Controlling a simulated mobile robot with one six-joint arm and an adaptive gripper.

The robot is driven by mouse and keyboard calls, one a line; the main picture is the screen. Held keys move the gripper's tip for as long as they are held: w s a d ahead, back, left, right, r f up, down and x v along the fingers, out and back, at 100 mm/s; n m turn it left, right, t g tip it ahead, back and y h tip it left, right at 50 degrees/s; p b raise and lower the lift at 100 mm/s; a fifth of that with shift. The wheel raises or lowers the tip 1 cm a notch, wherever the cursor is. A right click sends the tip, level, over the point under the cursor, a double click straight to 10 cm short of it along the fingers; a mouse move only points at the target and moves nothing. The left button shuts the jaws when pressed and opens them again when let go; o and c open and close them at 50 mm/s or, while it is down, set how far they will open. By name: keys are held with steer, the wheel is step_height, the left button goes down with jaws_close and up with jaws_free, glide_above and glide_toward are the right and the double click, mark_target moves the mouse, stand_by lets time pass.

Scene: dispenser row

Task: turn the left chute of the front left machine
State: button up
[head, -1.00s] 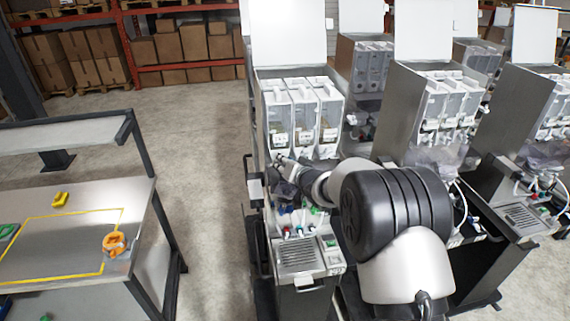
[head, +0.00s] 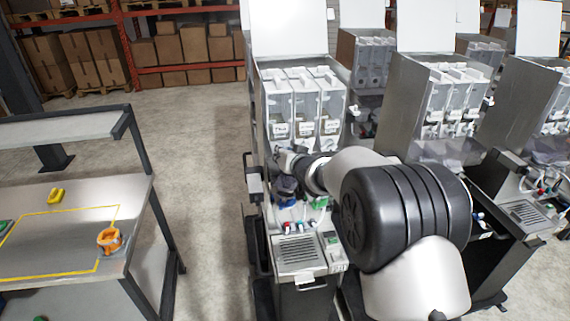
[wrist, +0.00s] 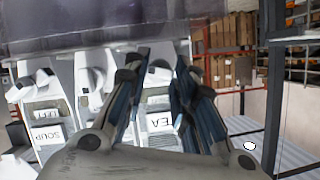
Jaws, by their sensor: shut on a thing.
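The front left machine (head: 262,120) stands in the middle of the head view, with its lid up and three clear canisters (head: 305,100) side by side. My gripper (head: 283,160) is at the front of this machine, just below the leftmost canister. In the wrist view, which is upside down, my gripper (wrist: 157,82) has its two dark fingers on either side of the left chute (wrist: 157,76), in front of the canister labelled TEA (wrist: 160,122). It is shut on this chute, mostly hidden by the fingers. The other white chutes (wrist: 92,72) are beside it, clear of the fingers.
Other machines (head: 440,105) stand close on the right. Below my gripper are coloured nozzles (head: 298,226) and a drip tray (head: 296,250). A table (head: 70,210) with an orange cup (head: 109,240) and a yellow item (head: 56,196) is on the left. An aisle separates them.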

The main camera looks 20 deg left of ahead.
steer(key=shift+s+a+f+n+t+h+b, duration=0.2)
steer(key=shift+n+t+h+b, duration=0.85)
steer(key=shift+n+b, duration=2.6)
steer(key=shift+s+a+f+n+t+h+b, duration=0.15)
steer(key=shift+n+t+h+b, duration=1)
steer(key=shift+b, duration=4.55)
steer(key=shift+s+a+f+n+t+h+b, duration=0.15)
steer(key=shift+n+t+h+b, duration=0.8)
steer(key=shift+n+b, duration=2.9)
steer(key=shift+w+r+m+t+y+b, duration=0.1)
steer(key=shift+m+t+y+b, duration=0.2)
steer(key=shift+m+b, duration=0.45)
steer(key=o, duration=1.1)
steer(key=shift+c, duration=0.2)
steer(key=shift+f, duration=0.25)
